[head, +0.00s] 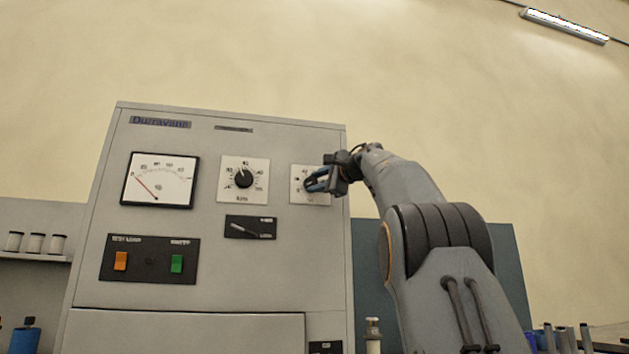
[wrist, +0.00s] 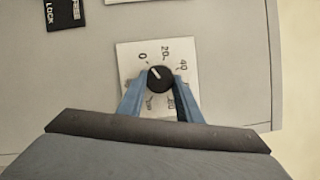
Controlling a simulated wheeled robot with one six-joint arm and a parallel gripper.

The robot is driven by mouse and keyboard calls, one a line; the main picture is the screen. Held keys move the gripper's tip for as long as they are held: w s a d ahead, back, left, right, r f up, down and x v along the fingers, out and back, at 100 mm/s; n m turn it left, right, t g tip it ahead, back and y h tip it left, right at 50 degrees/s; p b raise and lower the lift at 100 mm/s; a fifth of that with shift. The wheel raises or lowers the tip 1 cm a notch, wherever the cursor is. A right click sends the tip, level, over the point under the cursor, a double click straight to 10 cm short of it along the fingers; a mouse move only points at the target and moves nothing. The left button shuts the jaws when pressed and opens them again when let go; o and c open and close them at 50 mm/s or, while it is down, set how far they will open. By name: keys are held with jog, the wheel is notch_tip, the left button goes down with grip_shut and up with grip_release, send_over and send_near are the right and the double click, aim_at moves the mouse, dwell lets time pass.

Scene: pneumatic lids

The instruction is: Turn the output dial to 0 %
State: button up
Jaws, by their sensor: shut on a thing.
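The output dial is a black round knob (wrist: 159,79) on a white square plate (wrist: 125,59) with printed marks; I can read 0, 20, 40 and 80 in the wrist view. The white line on the knob points up and left, toward the 0 mark. My gripper (wrist: 159,84) has its two blue fingers on either side of the knob, shut on it. In the head view my gripper (head: 318,181) covers much of the dial's plate (head: 311,199), and the knob is mostly hidden there.
The grey cabinet (head: 205,262) carries a needle gauge (head: 160,180), a second black dial (head: 243,179), a small lever switch (head: 250,228) and a panel with orange (head: 121,261) and green (head: 177,264) switches. These stand left of my gripper. A yellowish wall lies behind.

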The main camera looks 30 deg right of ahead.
dwell(0.3)
jog(key=o, duration=1)
jog(key=shift+a, duration=0.15)
jog(key=shift+o, duration=0.2)
jog(key=s+d+b, duration=0.1)
jog(key=s+b, duration=0.2)
jog(key=s, duration=0.4)
jog(key=shift+s+f, duration=0.35)
jog(key=shift+s, duration=0.05)
jog(key=shift+w+a, duration=0.1)
